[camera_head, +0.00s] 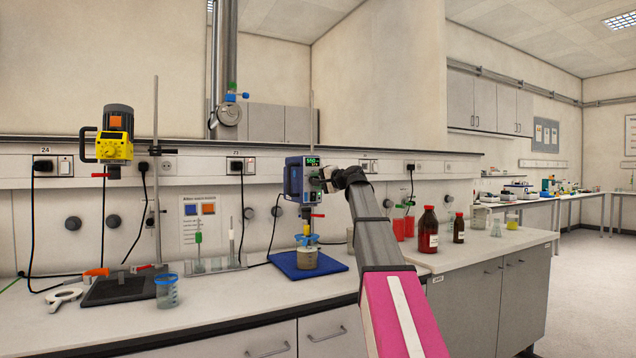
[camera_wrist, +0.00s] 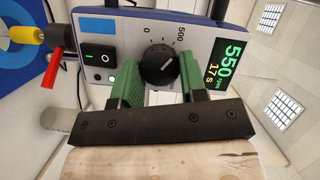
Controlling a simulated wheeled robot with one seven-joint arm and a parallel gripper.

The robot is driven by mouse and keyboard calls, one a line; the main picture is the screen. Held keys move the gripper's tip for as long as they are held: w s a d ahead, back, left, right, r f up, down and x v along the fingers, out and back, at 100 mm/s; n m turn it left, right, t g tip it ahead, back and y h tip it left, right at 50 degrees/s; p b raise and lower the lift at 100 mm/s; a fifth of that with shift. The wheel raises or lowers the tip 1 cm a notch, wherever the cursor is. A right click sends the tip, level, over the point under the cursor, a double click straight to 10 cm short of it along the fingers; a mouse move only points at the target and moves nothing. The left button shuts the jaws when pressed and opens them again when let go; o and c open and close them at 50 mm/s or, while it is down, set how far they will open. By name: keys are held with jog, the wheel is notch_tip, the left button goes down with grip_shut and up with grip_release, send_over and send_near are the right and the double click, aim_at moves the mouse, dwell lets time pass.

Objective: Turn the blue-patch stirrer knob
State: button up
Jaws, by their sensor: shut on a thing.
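The blue stirrer (camera_head: 294,178) hangs on a stand in the middle of the head view. Its grey front panel, with a blue patch (camera_wrist: 97,26), fills the upper wrist view. My gripper (camera_wrist: 160,75) is shut on the knob, with one green finger on each side. In the head view my gripper (camera_head: 322,180) partly hides the panel.
A beaker (camera_head: 307,258) stands on a blue mat (camera_head: 283,264) below the stirrer. A yellow stirrer (camera_head: 115,145) hangs at left. Brown bottles (camera_head: 428,232) stand right of my arm. A black and green switch (camera_wrist: 97,53) sits beside the knob.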

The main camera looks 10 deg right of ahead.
jog(key=n+h, duration=0.1)
jog(key=n, duration=0.2)
jog(key=n+h, duration=0.2)
jog(key=n, duration=0.1)
jog(key=n+h, duration=0.2)
jog(key=n, duration=0.2)
jog(key=shift+s+a+r+g, duration=0.1)
jog(key=shift+a+r+g, duration=0.15)
jog(key=shift+g, duration=0.15)
dwell(0.4)
jog(key=o, duration=0.9)
jog(key=shift+s+d, duration=0.1)
jog(key=v, duration=1)
jog(key=shift+s+r, duration=0.15)
jog(key=shift+s, duration=0.15)
